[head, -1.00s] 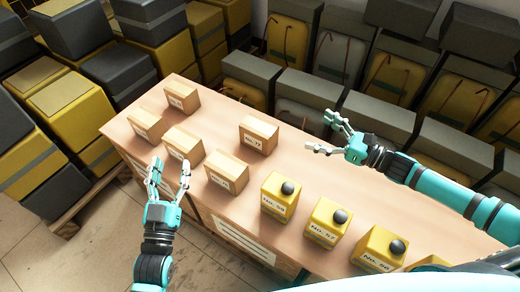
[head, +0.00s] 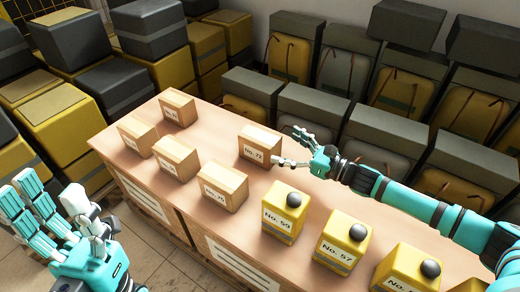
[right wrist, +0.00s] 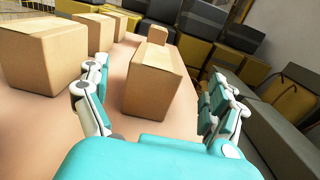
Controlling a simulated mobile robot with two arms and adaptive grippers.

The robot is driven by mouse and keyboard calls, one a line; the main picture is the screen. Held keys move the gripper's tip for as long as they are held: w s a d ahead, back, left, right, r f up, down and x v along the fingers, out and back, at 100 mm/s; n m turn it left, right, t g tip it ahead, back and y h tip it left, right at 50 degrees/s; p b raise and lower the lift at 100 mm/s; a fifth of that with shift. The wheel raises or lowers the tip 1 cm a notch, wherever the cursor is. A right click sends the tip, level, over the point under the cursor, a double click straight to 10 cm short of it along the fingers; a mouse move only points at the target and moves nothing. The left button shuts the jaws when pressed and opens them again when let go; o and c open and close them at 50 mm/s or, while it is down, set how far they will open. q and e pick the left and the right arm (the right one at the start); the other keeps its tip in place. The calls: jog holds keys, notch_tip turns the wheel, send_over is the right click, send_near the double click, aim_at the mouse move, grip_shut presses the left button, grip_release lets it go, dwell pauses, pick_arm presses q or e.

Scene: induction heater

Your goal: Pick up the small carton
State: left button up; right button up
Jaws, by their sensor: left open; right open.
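Several small brown cartons stand on the wooden table (head: 250,205). The one labelled No. 72 (head: 260,146) stands apart, toward the far long edge. My right gripper (head: 290,146) is open beside this carton. In the right wrist view, that carton (right wrist: 155,85) stands between and ahead of the open fingers (right wrist: 160,95), with no clear contact. The other cartons are No. 75 (head: 222,187), one in the middle (head: 175,158), one at the left (head: 138,138) and one at the back (head: 178,108). My left gripper (head: 55,205) is open and empty, left of the table.
Yellow boxes with black knobs, such as No. 59 (head: 284,212) and No. 57 (head: 341,243), stand along the near right of the table. Grey and yellow cases (head: 310,118) line the far side. Stacked boxes (head: 68,120) stand at the left. The table centre is clear.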

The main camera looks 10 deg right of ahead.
aim_at(266, 138)
jog(key=shift+x, duration=0.9)
jog(key=x, duration=0.1)
jog(key=b+x, duration=0.2)
jog(key=x, duration=0.1)
jog(key=shift+a+f, duration=0.1)
jog(key=shift+f, duration=0.25)
jog(key=shift+w+a, duration=0.4)
jog(key=shift+a, duration=0.05)
jog(key=shift+c, duration=0.4)
jog(key=shift+r, duration=0.15)
jog(key=c, duration=1.4)
